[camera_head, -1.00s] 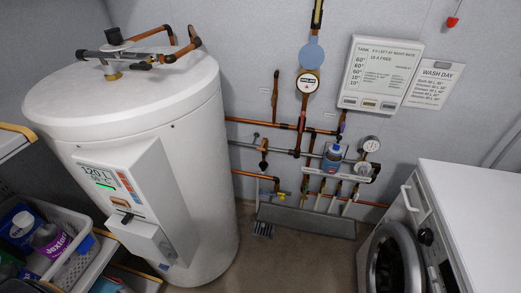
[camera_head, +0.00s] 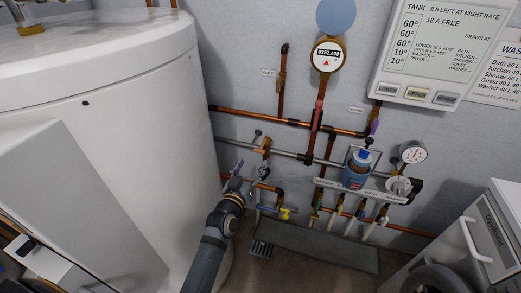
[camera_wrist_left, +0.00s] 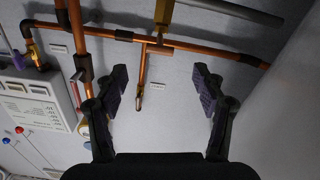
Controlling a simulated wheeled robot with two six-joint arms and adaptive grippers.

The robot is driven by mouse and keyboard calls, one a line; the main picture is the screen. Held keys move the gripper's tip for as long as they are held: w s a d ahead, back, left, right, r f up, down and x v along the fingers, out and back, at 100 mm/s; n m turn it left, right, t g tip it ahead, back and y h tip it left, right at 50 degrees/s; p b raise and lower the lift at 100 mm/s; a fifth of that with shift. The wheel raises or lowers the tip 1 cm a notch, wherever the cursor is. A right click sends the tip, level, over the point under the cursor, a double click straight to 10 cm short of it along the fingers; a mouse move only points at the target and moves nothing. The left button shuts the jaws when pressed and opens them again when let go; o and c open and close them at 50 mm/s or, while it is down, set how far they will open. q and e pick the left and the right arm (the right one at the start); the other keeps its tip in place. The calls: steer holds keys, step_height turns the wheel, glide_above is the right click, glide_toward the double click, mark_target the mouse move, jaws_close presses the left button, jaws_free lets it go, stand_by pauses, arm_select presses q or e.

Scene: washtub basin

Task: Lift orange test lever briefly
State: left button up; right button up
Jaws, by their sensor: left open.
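An orange-brown fitting (camera_head: 265,146) sits on the grey pipe left of the meter riser in the head view. I cannot clearly make out a separate orange test lever on it. A brass-coloured body (camera_wrist_left: 164,14) shows at the top of the left wrist view, beyond the fingers. My left gripper (camera_head: 249,172) is just below the fitting in the head view, apart from it as far as I can tell. In the left wrist view the left gripper (camera_wrist_left: 163,88) has its fingers wide apart with nothing between them. My right gripper is not in view.
The white tank (camera_head: 130,150) stands close to the left of my left arm. Copper pipes (camera_head: 250,115), a round meter (camera_head: 327,56), a blue-bodied device (camera_head: 357,170) and a gauge (camera_head: 413,152) line the wall. A yellow handle (camera_head: 286,211) sits below. A washing machine stands at right.

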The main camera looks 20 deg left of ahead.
mark_target(259, 152)
arm_select(q)
steer(key=w, duration=0.9)
steer(key=shift+w+d+f, duration=0.1)
steer(key=shift+d, duration=0.05)
jaws_close()
